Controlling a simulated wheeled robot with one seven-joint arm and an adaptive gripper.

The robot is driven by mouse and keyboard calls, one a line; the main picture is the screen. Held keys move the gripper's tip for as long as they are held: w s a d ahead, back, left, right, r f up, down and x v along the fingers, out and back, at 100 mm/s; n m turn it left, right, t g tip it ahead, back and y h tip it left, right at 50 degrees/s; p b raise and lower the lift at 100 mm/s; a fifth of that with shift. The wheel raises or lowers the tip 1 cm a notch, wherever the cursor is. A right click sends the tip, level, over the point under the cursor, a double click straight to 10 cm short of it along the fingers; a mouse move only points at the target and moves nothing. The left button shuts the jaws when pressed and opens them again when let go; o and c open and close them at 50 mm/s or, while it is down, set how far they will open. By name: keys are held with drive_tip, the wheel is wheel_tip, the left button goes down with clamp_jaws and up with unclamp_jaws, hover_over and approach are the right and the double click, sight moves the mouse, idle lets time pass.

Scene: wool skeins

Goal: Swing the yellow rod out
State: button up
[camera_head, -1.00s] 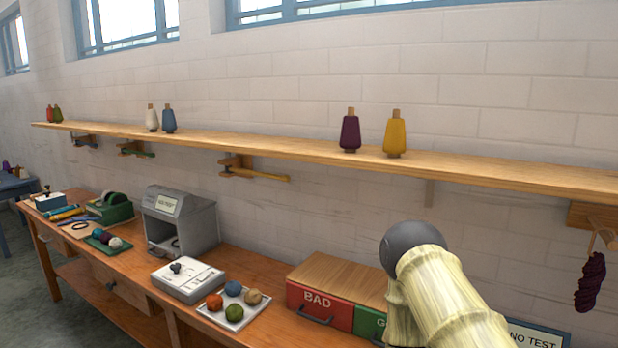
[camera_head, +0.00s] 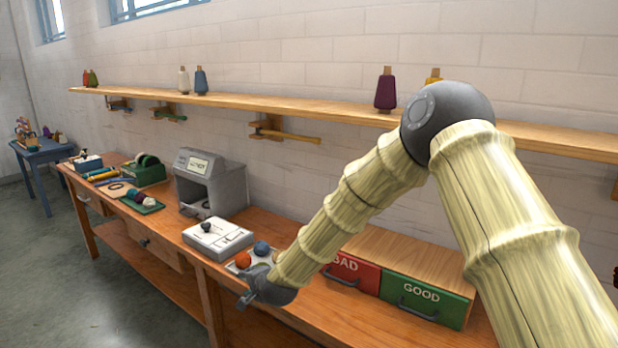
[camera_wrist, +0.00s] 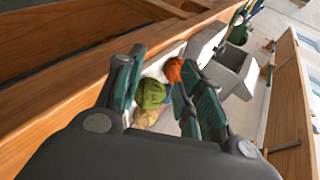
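The yellow rod (camera_head: 296,137) hangs under the wall shelf on a wooden bracket (camera_head: 268,126). It lies close along the wall, its free end pointing right. My gripper (camera_head: 252,296) is low over the front of the bench, well below the rod and slightly left of it, touching nothing that I can see. In the wrist view my gripper (camera_wrist: 158,82) has its fingers apart, with wool balls seen beyond the gap. A thin rod (camera_wrist: 284,147) shows there by the shelf; I cannot tell its colour surely.
The shelf (camera_head: 330,114) carries several yarn cones. Green (camera_head: 176,117) and blue (camera_head: 118,106) rods hang farther left. On the bench (camera_head: 265,215) stand a grey box (camera_head: 212,180), a white device (camera_head: 217,238), a ball tray and BAD and GOOD drawers. Air below the rod is free.

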drive_tip(key=w+a+r+m+t, duration=0.1)
drive_tip(key=w+a+r+t, duration=0.15)
drive_tip(key=r, duration=0.35)
drive_tip(key=m+t+h+p, duration=0.3)
drive_tip(key=t+p, duration=0.4)
approach(310, 141)
drive_tip(key=shift+w+a+r+p, duration=0.25)
drive_tip(key=shift+w+p, duration=0.25)
drive_tip(key=shift+w, duration=1.35)
drive_tip(key=shift+w+a+r+p, duration=0.25)
drive_tip(key=shift+w+p, duration=0.3)
drive_tip(key=shift+w, duration=1.25)
drive_tip(key=shift+w+a+r+p, duration=0.25)
drive_tip(key=shift+w+p, duration=0.25)
drive_tip(key=shift+w, duration=1.35)
drive_tip(key=shift+c, duration=0.2)
drive_tip(key=shift+f, duration=0.1)
clamp_jaws()
